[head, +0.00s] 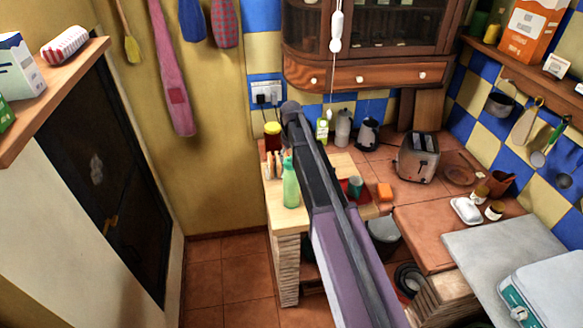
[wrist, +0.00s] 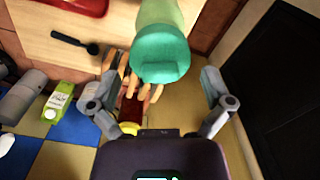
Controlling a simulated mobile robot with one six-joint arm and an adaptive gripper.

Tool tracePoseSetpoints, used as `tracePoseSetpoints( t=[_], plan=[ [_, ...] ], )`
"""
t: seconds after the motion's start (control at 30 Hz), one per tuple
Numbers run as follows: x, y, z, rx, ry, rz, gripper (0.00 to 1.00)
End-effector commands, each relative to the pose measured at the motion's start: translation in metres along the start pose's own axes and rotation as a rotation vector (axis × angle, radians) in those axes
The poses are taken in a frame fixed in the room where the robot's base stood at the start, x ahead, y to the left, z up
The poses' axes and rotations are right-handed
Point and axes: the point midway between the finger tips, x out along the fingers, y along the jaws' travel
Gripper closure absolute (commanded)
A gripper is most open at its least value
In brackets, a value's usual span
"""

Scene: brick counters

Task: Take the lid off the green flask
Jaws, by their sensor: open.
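The green flask (head: 291,190) stands upright near the left edge of the light wooden worktop in the head view. Its teal lid (wrist: 160,60) is on it and faces the camera in the wrist view, with the paler green body (wrist: 160,14) behind. My gripper (wrist: 163,98) is open and empty, with one finger on each side of the picture. The lid lies between and a little beyond the fingertips, apart from both. In the head view the gripper's fingers are not clear behind my arm.
A wooden rack-like item (wrist: 143,88) and a jar with a yellow lid (wrist: 130,128) stand close to the flask. A green-and-white carton (wrist: 59,104) and a black spoon (wrist: 75,41) are to the left. A toaster (head: 418,157) stands further right.

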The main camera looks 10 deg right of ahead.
Motion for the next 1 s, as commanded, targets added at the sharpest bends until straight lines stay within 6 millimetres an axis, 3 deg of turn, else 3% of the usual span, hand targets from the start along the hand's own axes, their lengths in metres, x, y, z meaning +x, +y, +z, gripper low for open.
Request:
tracePoseSetpoints(
  t=[0.3, 1.0],
  plan=[
    [0.023, 0.000, 0.000, 0.000, 0.000, 0.000, 0.00],
    [0.024, -0.001, 0.000, -0.001, 0.000, 0.000, 0.00]
  ],
)
